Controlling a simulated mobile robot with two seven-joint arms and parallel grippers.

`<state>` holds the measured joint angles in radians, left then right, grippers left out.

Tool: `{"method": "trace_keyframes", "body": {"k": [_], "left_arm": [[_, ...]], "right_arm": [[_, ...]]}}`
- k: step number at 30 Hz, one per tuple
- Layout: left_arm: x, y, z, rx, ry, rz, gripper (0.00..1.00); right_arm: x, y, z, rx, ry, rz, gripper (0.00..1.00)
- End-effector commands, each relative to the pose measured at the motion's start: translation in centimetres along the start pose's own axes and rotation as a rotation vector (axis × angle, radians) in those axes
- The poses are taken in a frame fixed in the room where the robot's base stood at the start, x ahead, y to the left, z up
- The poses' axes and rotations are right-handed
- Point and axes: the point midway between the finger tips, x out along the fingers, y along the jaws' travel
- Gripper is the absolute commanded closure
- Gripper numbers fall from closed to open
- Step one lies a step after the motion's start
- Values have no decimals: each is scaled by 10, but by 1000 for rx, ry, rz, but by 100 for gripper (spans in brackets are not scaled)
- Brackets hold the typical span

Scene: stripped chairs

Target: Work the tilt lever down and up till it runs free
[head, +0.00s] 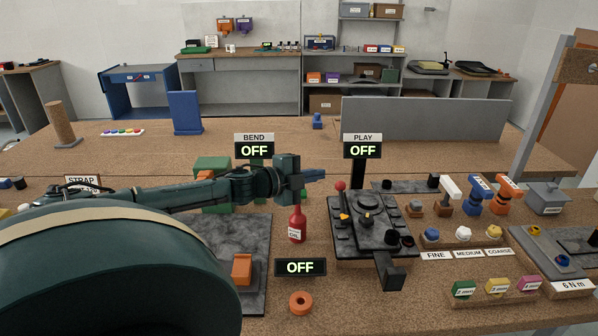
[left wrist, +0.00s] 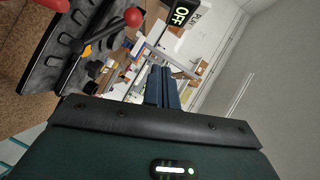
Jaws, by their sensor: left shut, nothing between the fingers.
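A dark chair mechanism plate (head: 345,240) lies on the cork bench right of centre. A lever with a red ball knob (head: 340,186) stands up at its back left corner. The knob also shows at the top of the left wrist view (left wrist: 133,17), with its dark stem running to the plate (left wrist: 50,60). My left gripper (head: 320,174) reaches in from the left, just left of and slightly above the knob, apparently apart from it. Its fingers (left wrist: 162,85) are shut with nothing between them. My right gripper is not in view.
A red oil bottle (head: 297,224) stands left of the plate, below my left gripper. The BEND (head: 254,150), PLAY (head: 362,150) and front (head: 300,267) displays read OFF. An orange ring (head: 301,303) lies in front. Small blocks and FINE, MEDIUM and COARSE labels (head: 468,254) lie to the right.

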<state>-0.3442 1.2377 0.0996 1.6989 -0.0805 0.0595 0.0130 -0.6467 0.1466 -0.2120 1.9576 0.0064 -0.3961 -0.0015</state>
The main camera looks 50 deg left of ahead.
Motion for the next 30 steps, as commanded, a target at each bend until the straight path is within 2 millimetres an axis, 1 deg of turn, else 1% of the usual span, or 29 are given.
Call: {"method": "trace_keyframes", "body": {"k": [1, 9, 15, 21, 30], "left_arm": [[-5, 1, 1, -2, -2, 4, 100], [-27, -5, 2, -1, 0, 4, 100], [-38, -9, 2, -1, 0, 3, 100], [-42, -12, 2, 0, 0, 1, 100], [-43, -12, 2, 0, 0, 0, 100]], "right_arm": [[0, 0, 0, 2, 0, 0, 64], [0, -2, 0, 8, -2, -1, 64], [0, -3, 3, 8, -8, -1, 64], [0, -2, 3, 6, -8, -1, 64], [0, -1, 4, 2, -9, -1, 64]]}}
